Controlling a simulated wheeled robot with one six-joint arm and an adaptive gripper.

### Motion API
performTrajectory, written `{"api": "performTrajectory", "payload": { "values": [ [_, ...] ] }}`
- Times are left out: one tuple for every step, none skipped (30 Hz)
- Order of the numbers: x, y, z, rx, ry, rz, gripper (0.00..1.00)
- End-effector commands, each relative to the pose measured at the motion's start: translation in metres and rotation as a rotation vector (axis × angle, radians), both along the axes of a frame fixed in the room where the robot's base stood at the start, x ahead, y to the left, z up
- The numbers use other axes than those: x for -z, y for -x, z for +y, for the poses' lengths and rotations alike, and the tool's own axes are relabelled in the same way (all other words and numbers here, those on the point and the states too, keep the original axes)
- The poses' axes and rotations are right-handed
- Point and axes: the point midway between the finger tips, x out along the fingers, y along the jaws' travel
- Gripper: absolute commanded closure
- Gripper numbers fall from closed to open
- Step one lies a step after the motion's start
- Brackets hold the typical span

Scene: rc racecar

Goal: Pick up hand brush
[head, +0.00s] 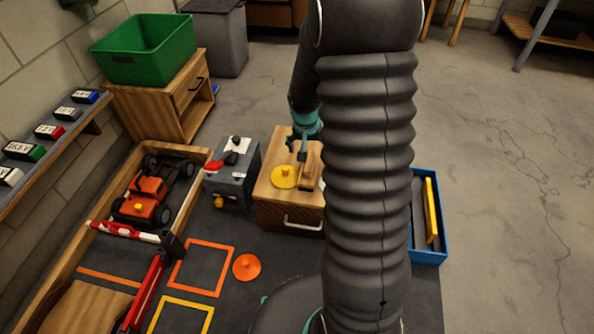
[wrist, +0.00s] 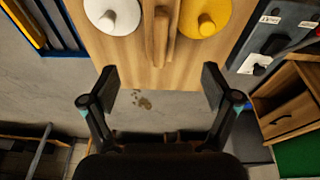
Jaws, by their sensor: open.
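The hand brush (head: 309,172), with a wooden handle, lies on top of a wooden cabinet (head: 290,218) in the head view. In the wrist view the brush (wrist: 161,32) is at the top centre, between a white knobbed disc (wrist: 113,14) and a yellow knobbed disc (wrist: 205,15). My gripper (head: 301,150) is above the far part of the cabinet top. In the wrist view my gripper (wrist: 161,86) is open and empty, its fingers spread below the brush's near end and apart from it. My arm hides the cabinet's right side in the head view.
A grey box (head: 233,172) with red and black items stands left of the cabinet. A blue tray (head: 428,258) with a yellow bar is at the right. A green bin (head: 143,50) and an orange car (head: 146,200) are at the left. Open floor lies at the right.

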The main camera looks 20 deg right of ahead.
Motion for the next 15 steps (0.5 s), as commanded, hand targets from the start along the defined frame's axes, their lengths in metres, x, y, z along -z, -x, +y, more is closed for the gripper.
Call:
{"api": "performTrajectory", "payload": {
  "values": [
    [-0.002,-0.004,-0.002,0.021,0.0,-0.023,0.12],
    [-0.002,-0.005,-0.003,0.034,-0.002,-0.033,0.12],
    [-0.002,-0.007,-0.003,0.048,-0.005,-0.042,0.12],
    [-0.001,-0.008,-0.003,0.058,-0.007,-0.047,0.12],
    [0.0,-0.008,-0.004,0.064,-0.009,-0.049,0.12],
    [0.003,-0.009,-0.004,0.069,-0.01,-0.049,0.12],
    [0.006,-0.009,-0.004,0.07,-0.009,-0.049,0.12],
    [0.01,-0.01,-0.004,0.071,-0.01,-0.048,0.12],
    [0.017,-0.011,-0.005,0.07,-0.01,-0.046,0.12],
    [0.022,-0.012,-0.005,0.07,-0.01,-0.045,0.12],
    [0.028,-0.013,-0.006,0.069,-0.011,-0.046,0.12],
    [0.035,-0.015,-0.007,0.069,-0.01,-0.044,0.12],
    [0.041,-0.016,-0.008,0.068,-0.011,-0.045,0.12],
    [0.046,-0.018,-0.009,0.067,-0.01,-0.046,0.12],
    [0.053,-0.019,-0.009,0.068,-0.01,-0.044,0.12]
  ]
}}
